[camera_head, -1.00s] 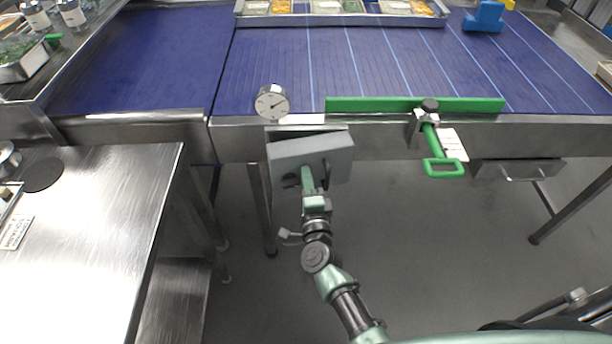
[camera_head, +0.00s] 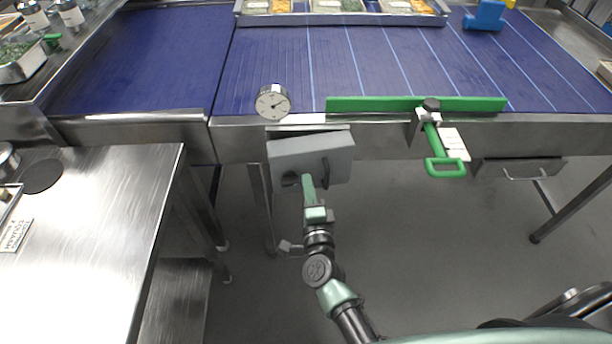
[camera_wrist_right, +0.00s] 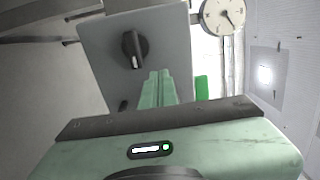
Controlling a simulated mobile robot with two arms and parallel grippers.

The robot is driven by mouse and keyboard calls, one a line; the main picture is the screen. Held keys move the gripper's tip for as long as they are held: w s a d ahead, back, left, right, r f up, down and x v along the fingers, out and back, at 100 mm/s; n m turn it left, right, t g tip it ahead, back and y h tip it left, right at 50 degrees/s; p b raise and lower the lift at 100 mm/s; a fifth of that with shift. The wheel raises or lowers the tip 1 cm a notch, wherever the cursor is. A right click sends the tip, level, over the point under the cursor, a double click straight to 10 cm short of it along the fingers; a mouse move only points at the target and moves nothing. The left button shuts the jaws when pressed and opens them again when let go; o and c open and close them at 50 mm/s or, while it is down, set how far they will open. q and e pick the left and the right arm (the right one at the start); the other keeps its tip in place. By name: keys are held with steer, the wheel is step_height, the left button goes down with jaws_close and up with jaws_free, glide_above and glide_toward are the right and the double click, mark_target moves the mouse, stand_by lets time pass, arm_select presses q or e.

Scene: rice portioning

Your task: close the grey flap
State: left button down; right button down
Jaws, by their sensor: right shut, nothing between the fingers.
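The grey flap (camera_head: 312,154) is the flat front panel of a small grey box below the conveyor's front edge. It carries a dark round knob and a dark handle. In the head view it stands nearly upright, with a thin slit along its top. In the wrist view the grey panel (camera_wrist_right: 165,30) fills the upper middle, with the black knob (camera_wrist_right: 135,48) on its face. My right gripper (camera_head: 308,180) is shut and empty in front of the panel's lower part, beside the knob. Its fingers (camera_wrist_right: 158,88) point at the panel; I cannot tell whether they touch it. My left gripper is out of view.
A round dial gauge (camera_head: 272,102) stands just above the flap. A green bar (camera_head: 385,104) with a green handle (camera_head: 445,167) sits to the right on the blue conveyor's edge (camera_head: 560,125). A steel table (camera_head: 90,240) stands at left. Floor below is clear.

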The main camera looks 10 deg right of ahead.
steer(key=s, duration=0.4)
steer(key=w+a+r+n+g+y+p, duration=0.15)
steer(key=a+r+n+g+y, duration=0.35)
steer(key=n, duration=0.7)
steer(key=w+a+r+n+g+y, duration=0.1)
steer(key=w+a+r+n+y, duration=0.15)
steer(key=r+n+y, duration=0.7)
steer(key=s+d+f+n+g+h+p, duration=0.1)
steer(key=s+d+f+n+g+h, duration=0.3)
steer(key=n, duration=0.6)
steer(key=n+g+h, duration=0.2)
steer(key=n+h, duration=0.2)
glide_toward(316, 170)
steer(key=s+a+f, duration=0.2)
steer(key=a+f, duration=0.2)
steer(key=a, duration=0.1)
steer(key=w, duration=0.1)
steer(key=w+p, duration=0.1)
steer(key=w, duration=0.1)
steer(key=shift+w+d+f, duration=0.15)
steer(key=shift+w+f, duration=0.05)
steer(key=shift+w+f+p, duration=0.1)
steer(key=shift+w+p, duration=0.2)
steer(key=shift+w, duration=0.2)
